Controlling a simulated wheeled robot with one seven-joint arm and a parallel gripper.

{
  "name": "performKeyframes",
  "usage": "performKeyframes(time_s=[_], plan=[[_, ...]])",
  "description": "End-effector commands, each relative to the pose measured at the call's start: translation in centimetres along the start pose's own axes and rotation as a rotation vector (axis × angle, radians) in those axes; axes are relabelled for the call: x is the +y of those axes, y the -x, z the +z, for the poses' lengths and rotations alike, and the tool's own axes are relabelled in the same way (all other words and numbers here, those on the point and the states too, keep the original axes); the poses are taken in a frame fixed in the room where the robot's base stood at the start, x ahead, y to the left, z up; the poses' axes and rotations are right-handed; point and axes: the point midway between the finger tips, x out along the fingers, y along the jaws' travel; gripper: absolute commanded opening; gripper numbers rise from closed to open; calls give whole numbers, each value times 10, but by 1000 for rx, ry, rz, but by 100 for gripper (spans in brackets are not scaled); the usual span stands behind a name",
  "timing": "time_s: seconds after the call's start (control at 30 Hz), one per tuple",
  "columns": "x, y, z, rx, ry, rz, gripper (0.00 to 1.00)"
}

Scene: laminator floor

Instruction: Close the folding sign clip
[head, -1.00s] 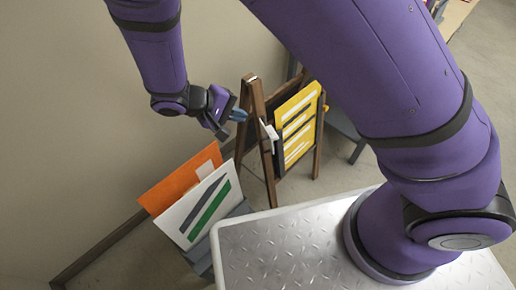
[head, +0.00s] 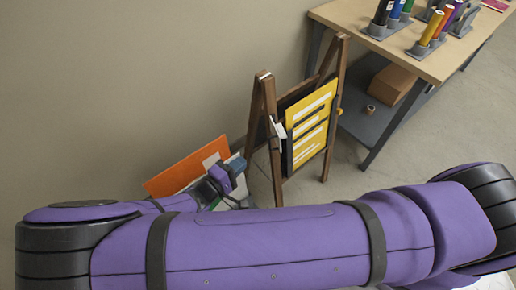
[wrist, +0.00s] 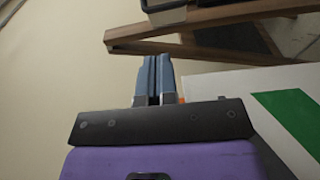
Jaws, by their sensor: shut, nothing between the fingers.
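The folding sign (head: 270,105) is a brown wooden A-frame with a yellow panel (head: 311,120) on its side, standing upright with legs spread. A small white piece (head: 279,128), perhaps the clip, is on its near left leg; I cannot tell its state. My gripper (head: 237,162) is shut and empty, low and left of that leg, apart from it. In the wrist view its blue-grey fingers (wrist: 155,78) are together, pointing toward the wooden frame (wrist: 200,42). A dark, pale-edged part (wrist: 165,14) shows at the top there, cut off.
An orange board (head: 178,174) and a white board with a green stripe (wrist: 292,118) lean close beside my gripper. A table (head: 405,55) with coloured rolls stands at the right, a cardboard box (head: 398,84) on its lower shelf. The wall is behind.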

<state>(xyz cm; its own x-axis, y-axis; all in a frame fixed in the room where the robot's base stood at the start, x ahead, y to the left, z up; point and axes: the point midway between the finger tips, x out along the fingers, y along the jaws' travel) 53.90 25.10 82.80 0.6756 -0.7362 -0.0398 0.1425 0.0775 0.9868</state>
Motion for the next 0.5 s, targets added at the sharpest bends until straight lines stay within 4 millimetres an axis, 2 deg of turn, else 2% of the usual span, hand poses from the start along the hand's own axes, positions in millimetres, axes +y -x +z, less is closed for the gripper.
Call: performKeyframes(time_s=[0.17,0.5], plan=[[0,-18,0,-1,0,3,0],[0,-74,0,-1,1,0,0]])
